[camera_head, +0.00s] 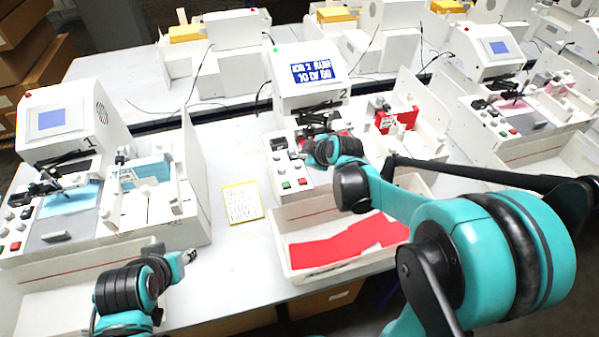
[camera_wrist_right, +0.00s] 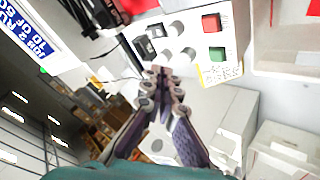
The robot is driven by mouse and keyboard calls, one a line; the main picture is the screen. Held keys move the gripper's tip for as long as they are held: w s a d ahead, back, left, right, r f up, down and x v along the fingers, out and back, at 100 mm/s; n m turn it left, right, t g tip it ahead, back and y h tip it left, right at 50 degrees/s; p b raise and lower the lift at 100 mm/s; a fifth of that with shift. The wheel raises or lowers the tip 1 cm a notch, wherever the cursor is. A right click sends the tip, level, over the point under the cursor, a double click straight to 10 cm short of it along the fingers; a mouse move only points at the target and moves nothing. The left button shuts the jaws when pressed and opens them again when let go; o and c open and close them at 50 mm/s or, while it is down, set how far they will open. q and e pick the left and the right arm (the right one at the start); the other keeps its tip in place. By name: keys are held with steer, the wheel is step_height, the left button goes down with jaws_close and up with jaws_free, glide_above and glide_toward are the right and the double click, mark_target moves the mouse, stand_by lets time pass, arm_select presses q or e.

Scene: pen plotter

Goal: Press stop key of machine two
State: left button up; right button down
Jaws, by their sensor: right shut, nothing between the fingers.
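Machine two (camera_head: 310,85) stands in the middle of the head view, with a "2" below its lit blue screen (camera_head: 318,73). Its white key panel (camera_head: 284,165) carries a red key (camera_head: 303,182), a green key (camera_head: 286,185), white knobs and dark switches. I cannot read labels on the keys. In the right wrist view the red key (camera_wrist_right: 211,22) and green key (camera_wrist_right: 217,54) are right of my gripper. My right gripper (camera_head: 303,148) is shut and empty by the panel's upper part; its fingertips (camera_wrist_right: 161,77) are below the dark switches (camera_wrist_right: 145,47). My left gripper (camera_head: 189,256) is low left, its jaws too small to judge.
Machine one (camera_head: 52,120) stands left, a similar machine (camera_head: 490,50) right. A tray (camera_head: 283,262) with red sheets (camera_head: 345,244) lies before machine two. A yellow-edged note (camera_head: 242,203) lies on the white table, with bare surface around it. My right arm crosses the right side.

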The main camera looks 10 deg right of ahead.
mark_target(304, 182)
steer(key=shift+s, duration=0.1)
steer(key=shift+f, duration=0.15)
step_height(304, 182, down, 8)
steer(key=b, duration=0.7)
steer(key=shift+f, duration=0.25)
stand_by(1.0)
steer(key=shift+f+b, duration=0.45)
steer(key=shift+b, duration=0.05)
steer(key=shift+f+b, duration=0.35)
steer(key=shift+f, duration=0.05)
stand_by(0.4)
stand_by(0.4)
steer(key=shift+r+p, duration=0.65)
steer(key=shift+r, duration=0.2)
